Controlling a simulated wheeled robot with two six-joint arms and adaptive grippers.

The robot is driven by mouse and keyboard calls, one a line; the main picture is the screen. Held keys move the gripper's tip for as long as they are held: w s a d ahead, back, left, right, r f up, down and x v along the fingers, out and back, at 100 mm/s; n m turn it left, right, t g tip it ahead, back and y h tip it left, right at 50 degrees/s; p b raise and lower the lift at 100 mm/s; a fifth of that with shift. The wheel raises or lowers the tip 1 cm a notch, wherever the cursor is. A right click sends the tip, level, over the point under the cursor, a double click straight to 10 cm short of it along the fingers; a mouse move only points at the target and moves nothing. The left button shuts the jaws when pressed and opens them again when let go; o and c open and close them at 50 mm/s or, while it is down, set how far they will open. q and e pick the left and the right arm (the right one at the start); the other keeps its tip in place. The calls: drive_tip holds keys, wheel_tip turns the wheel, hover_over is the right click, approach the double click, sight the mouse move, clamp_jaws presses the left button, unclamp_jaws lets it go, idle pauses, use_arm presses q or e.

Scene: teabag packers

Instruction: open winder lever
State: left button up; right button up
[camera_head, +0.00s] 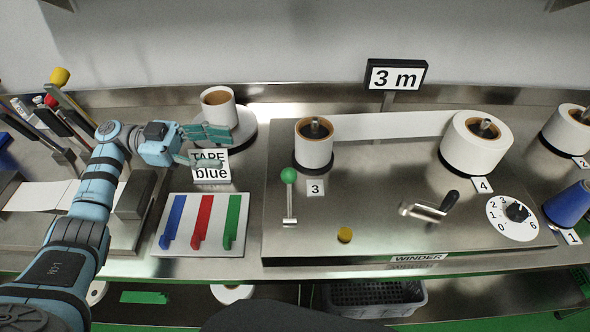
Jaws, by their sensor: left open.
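The winder is a steel panel (375,222) with a WINDER label at its front edge. A lever with a green ball knob (289,176) stands near its left side, its thin rod running down to a small base. A crank with a black handle (449,203) sits on the right part of the panel. My left gripper (216,146) is open and empty, left of the green knob and apart from it, above the TAPE blue sign. My right gripper is not in view.
Paper rolls stand on the winder at labels 3 (314,150) and 4 (476,148), with a paper strip between them. A numbered dial (513,217) and a yellow button (345,235) are on the panel. A white board with blue, red and green pieces (202,249) lies left. A sign reads 3 m (396,77).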

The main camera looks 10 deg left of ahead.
sight(289, 176)
use_arm(q)
wheel_tip(289, 176, down, 6)
drive_tip(key=b, duration=0.5)
drive_tip(key=d+p, duration=0.1)
drive_tip(key=d, duration=0.4)
drive_tip(key=w+d, duration=0.1)
drive_tip(key=d, duration=0.3)
drive_tip(key=d+p, duration=0.1)
drive_tip(key=d, duration=0.4)
drive_tip(key=shift+w+d+r+p, duration=0.15)
drive_tip(key=shift+d+r+p, duration=0.05)
drive_tip(key=shift+d+p, duration=0.15)
clamp_jaws()
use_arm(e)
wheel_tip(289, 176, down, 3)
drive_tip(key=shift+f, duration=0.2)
